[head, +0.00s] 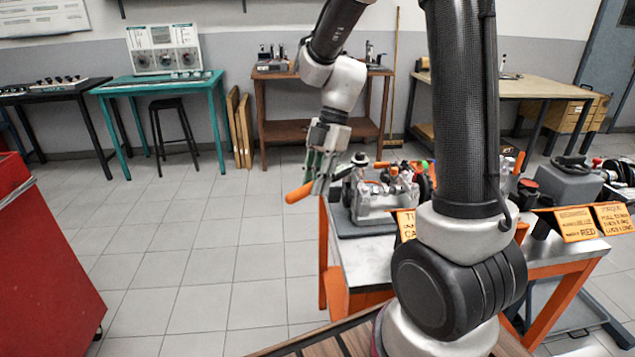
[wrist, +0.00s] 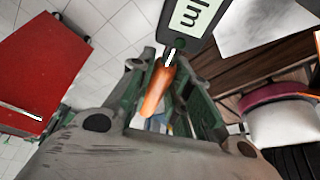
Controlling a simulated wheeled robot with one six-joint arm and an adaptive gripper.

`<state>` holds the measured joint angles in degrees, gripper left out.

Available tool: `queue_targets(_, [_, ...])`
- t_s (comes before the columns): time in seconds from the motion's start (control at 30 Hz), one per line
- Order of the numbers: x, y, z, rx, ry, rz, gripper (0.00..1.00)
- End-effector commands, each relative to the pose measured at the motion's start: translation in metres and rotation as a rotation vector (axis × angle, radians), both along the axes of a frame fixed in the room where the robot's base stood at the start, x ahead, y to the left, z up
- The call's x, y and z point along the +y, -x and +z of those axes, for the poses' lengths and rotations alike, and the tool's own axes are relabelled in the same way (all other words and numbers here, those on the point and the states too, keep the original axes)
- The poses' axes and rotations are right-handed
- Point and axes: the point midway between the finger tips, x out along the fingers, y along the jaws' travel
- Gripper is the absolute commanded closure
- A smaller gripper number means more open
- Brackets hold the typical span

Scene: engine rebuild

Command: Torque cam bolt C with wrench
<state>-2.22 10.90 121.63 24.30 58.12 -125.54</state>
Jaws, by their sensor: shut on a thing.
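My gripper (head: 318,178) is shut on a torque wrench by its orange handle (head: 299,193), left of the engine and beyond the bench's left edge. In the wrist view the orange handle (wrist: 157,90) lies between the fingers, and a dark wrench body with a pale "Nm" label (wrist: 190,17) extends past them. The grey engine (head: 372,200) sits on the bench, with small orange, red and green parts on top. Cam bolt C cannot be told apart at this size. The far end of the wrench is not clear in the head view.
The metal-topped bench (head: 362,262) has orange legs and yellow instruction cards (head: 577,222) at its right. My arm hides part of it. A red cabinet (head: 45,255) stands at the left. The tiled floor between cabinet and bench is clear.

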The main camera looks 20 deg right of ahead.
Motion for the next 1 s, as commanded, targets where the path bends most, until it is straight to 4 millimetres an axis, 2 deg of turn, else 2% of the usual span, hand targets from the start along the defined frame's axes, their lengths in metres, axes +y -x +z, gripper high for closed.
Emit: queue_targets(1.0, [0.0023,-0.0065,0.0002,-0.003,0.000,-0.037,1.00])
